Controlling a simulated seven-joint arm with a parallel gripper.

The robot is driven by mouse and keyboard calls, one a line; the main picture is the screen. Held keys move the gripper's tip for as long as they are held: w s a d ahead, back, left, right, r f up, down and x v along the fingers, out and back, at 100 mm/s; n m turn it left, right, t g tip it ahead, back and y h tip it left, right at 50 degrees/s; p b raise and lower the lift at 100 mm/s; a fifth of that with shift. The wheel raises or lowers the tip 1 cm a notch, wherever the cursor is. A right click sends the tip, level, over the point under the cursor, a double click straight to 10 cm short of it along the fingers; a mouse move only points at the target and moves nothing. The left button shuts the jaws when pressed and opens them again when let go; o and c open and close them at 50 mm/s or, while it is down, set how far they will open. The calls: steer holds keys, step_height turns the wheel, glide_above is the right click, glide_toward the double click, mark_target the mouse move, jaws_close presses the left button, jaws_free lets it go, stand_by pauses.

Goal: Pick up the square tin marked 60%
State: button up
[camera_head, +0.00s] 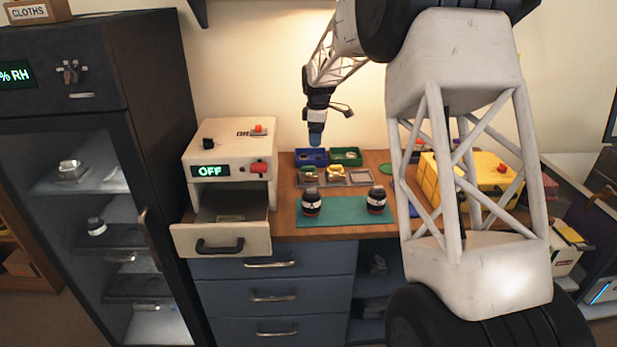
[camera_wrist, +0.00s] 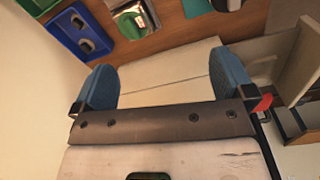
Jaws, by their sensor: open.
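A small squarish metal tin (camera_head: 72,170) sits on the upper shelf of the dark cabinet (camera_head: 160,130) at the left, behind its glass front. I cannot read any 60% mark on it. My gripper (camera_head: 316,138) is over the back of the workbench, right of the cream box and far from the tin. In the wrist view my gripper (camera_wrist: 163,84) is open, with its two blue fingers wide apart and nothing held. A cream surface shows beyond the fingers. The tin is not in the wrist view.
Two dark jars (camera_head: 311,203) (camera_head: 376,200) stand on a green mat (camera_head: 343,216). Blue (camera_head: 311,157) and green (camera_head: 346,157) bins stand behind. The cabinet has a handle (camera_head: 147,222).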

mark_target(308, 167)
steer(key=w+a+f+n, duration=0.2)
steer(key=w+f, duration=0.5)
steer(key=w, duration=0.1)
steer(key=shift+a+n, duration=0.3)
steer(key=shift+f, duration=0.2)
steer(key=shift+f, duration=3.3)
steer(key=shift+f, duration=2.6)
steer(key=c, duration=0.9)
steer(key=shift+c, duration=0.2)
